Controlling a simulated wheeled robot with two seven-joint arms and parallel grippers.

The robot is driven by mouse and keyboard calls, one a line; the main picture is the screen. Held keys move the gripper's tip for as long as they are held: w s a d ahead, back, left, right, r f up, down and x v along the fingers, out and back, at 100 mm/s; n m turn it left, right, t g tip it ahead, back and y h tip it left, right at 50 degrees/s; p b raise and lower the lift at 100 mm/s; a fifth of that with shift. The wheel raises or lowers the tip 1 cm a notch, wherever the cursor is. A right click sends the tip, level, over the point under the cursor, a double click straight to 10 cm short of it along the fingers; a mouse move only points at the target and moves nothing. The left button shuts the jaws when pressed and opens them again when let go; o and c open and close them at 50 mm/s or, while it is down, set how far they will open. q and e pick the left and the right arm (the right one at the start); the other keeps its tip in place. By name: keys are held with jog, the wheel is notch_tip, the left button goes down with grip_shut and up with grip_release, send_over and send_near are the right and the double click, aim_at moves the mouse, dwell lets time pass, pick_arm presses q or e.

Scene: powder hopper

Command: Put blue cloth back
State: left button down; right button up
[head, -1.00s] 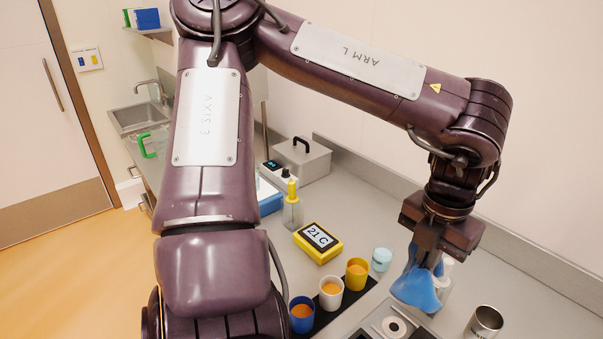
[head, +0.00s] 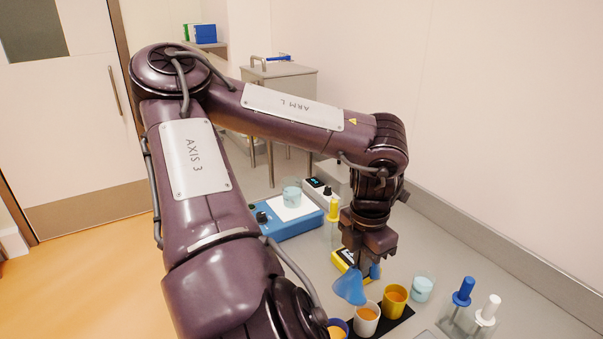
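My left gripper (head: 366,262) is shut on the blue cloth (head: 349,287), pointing down over the grey worktop. Most of the cloth hangs out to the left of the fingers, with a small piece showing on the right. In the picture it sits just behind the white cup (head: 366,320) and in front of the yellow display unit (head: 341,261), which the gripper and cloth partly hide. I cannot tell whether the cloth touches the worktop. My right gripper is out of view.
A yellow cup (head: 394,301) and a blue cup (head: 338,327) flank the white one on a dark mat. A pale-blue jar (head: 422,288) and blue-handled (head: 463,292) and white-handled (head: 487,310) items stand right. A blue instrument (head: 285,218) and yellow-topped bottle (head: 333,210) are behind.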

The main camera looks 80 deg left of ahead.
pick_arm(q)
jog(key=s+a+f+b, duration=0.6)
jog(key=s+a+f, duration=0.3)
jog(key=a, duration=0.4)
jog(key=shift+f, duration=0.45)
jog(key=w+a+f+m, duration=0.2)
jog(key=w+a+m, duration=0.1)
jog(key=a+m, duration=0.55)
jog(key=shift+m, duration=0.25)
jog(key=d+f, duration=0.2)
jog(key=s+d+f, duration=0.1)
jog(key=d+f, duration=0.1)
jog(key=f, duration=0.1)
jog(key=shift+s+d, duration=0.1)
jog(key=shift+s, duration=0.1)
jog(key=d, duration=0.2)
jog(key=s+d+f, duration=0.1)
jog(key=d, duration=0.1)
jog(key=s+d, duration=0.1)
jog(key=d, duration=0.2)
jog(key=shift+s+f, duration=0.2)
jog(key=shift+f, duration=0.2)
jog(key=shift+s+d+f, duration=0.2)
jog(key=shift+d+f, duration=0.1)
jog(key=shift+d, duration=0.3)
